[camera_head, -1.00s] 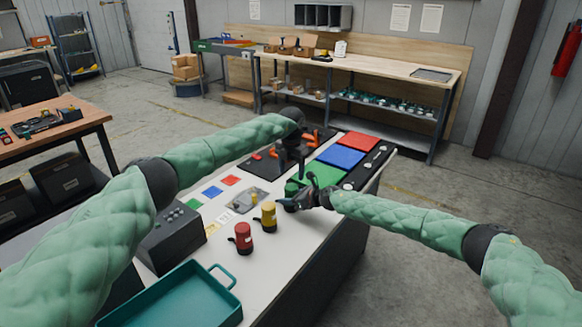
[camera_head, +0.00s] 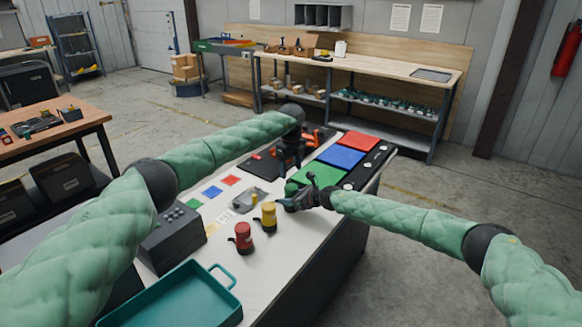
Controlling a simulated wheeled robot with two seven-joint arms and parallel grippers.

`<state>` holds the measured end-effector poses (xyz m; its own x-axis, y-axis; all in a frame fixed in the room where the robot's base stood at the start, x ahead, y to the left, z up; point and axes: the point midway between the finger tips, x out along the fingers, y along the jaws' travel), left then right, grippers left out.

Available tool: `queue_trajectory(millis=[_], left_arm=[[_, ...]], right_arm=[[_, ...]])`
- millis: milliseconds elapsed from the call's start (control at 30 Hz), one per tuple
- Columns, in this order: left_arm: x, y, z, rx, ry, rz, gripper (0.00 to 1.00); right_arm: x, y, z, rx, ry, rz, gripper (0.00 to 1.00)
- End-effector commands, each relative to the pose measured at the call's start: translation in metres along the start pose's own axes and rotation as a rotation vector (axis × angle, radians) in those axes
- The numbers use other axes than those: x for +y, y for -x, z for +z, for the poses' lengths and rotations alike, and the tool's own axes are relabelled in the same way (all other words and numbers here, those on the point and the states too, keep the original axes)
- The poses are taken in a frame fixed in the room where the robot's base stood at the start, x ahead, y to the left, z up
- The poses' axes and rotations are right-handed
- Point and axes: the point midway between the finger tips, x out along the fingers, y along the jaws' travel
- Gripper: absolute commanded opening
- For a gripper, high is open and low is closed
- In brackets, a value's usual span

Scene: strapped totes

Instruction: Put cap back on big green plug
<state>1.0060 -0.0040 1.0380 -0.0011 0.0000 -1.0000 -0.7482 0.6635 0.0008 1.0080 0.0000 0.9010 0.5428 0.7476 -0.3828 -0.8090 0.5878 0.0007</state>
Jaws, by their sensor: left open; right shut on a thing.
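The big green plug (camera_head: 291,188) stands at the near left corner of the green square mat, partly hidden by my grippers. My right gripper (camera_head: 287,201) reaches in from the right and is shut on the green plug, low on its body. My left gripper (camera_head: 290,168) is above the plug, pointing down, open. Its fingertips are small and dark, so I cannot tell whether they touch the plug. I cannot make out the green cap apart from the plug. A yellow plug (camera_head: 269,217) and a red plug (camera_head: 243,238) stand nearer on the white table.
Green (camera_head: 322,172), blue (camera_head: 341,157) and red (camera_head: 361,142) mats lie behind the grippers. A teal tray (camera_head: 175,300) and a dark grey box (camera_head: 172,236) are at the near left. Small coloured squares lie left of the plugs. The table's right front is clear.

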Motion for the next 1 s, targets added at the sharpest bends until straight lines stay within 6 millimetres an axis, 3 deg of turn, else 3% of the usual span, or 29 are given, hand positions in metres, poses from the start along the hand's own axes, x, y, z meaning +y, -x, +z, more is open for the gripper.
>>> queue_trajectory(millis=[200,400,1000], left_arm=[[0.0001,0.0017,0.0002,-0.001,0.286,0.000,0.65],[0.0000,0.0029,0.0004,0.000,0.445,-0.001,0.65],[0.0002,-0.0001,0.0004,0.000,0.491,0.000,0.65]], right_arm=[[0.0003,-0.0002,-0.0008,0.001,0.000,0.000,0.00],[0.0003,-0.0002,-0.0008,0.001,0.000,0.000,0.00],[0.0002,-0.0002,-0.0008,0.001,0.000,0.000,0.00]])
